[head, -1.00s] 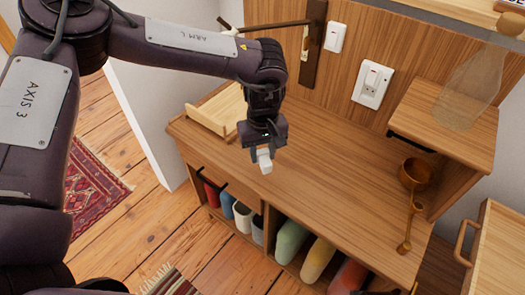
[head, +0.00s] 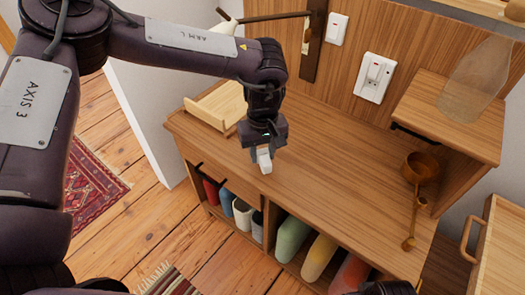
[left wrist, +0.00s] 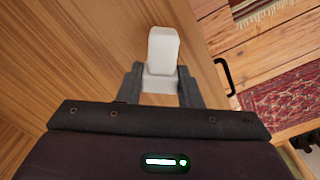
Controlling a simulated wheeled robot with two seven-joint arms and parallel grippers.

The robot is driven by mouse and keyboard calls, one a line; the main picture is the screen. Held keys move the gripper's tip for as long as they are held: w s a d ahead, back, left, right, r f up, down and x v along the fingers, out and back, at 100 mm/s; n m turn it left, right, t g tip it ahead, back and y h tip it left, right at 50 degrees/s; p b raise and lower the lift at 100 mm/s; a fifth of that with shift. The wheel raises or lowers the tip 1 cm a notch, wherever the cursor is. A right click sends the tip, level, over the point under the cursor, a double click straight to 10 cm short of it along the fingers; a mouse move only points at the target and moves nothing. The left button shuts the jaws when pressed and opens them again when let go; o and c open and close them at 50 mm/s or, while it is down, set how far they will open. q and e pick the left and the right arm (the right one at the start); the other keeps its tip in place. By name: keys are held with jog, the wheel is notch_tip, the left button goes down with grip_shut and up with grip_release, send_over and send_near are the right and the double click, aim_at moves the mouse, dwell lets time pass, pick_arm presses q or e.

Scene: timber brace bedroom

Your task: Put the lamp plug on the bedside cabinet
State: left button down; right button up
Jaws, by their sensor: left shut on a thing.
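The lamp plug (head: 264,161) is a small white block held in my left gripper (head: 262,150). In the left wrist view the plug (left wrist: 163,52) sticks out beyond the two grey fingers of the gripper (left wrist: 160,90), which are shut on it. The plug is over the front left part of the wooden cabinet's top (head: 310,165). I cannot tell whether it touches the top. No cord shows on the plug. My right gripper cannot be made out; only a dark part of mine shows at the bottom edge of the head view.
A shallow wooden tray (head: 215,107) stands at the back left of the top. A wall socket (head: 375,77) and switch (head: 338,34) are behind. A raised shelf (head: 445,115) holds a clear carafe (head: 478,80). The middle is clear.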

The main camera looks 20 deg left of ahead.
pick_arm(q)
jog(key=c, duration=0.9)
grip_release()
jog(key=shift+r, duration=0.25)
notch_tip(320, 180, up, 7)
jog(key=shift+r+p, duration=0.2)
jog(key=shift+p, duration=0.5)
pick_arm(e)
jog(key=f, duration=0.4)
jog(key=shift+w+d+f, duration=0.15)
jog(key=shift+w+f, duration=0.15)
jog(key=shift+w, duration=0.05)
pick_arm(q)
jog(key=shift+f, duration=0.1)
